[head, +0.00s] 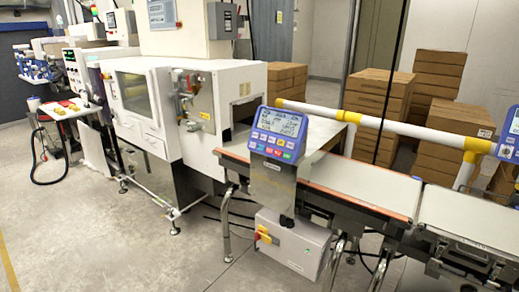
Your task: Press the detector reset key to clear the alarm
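A blue control unit (277,133) with a lit grey display (279,122) stands on a metal post at the near side of the conveyor. Below its display are rows of small coloured keys (271,146), among them white, yellow, red and green ones. Their labels are too small to read, so I cannot tell which one is the detector reset key. A second blue unit (511,133) is cut off by the right edge. My gripper is not in this view.
A conveyor belt (350,178) runs right from a white machine (165,105). A grey box with a yellow-red switch (295,245) sits low under the control unit. Stacked cartons (375,105) stand behind. The floor (120,250) at the front left is clear.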

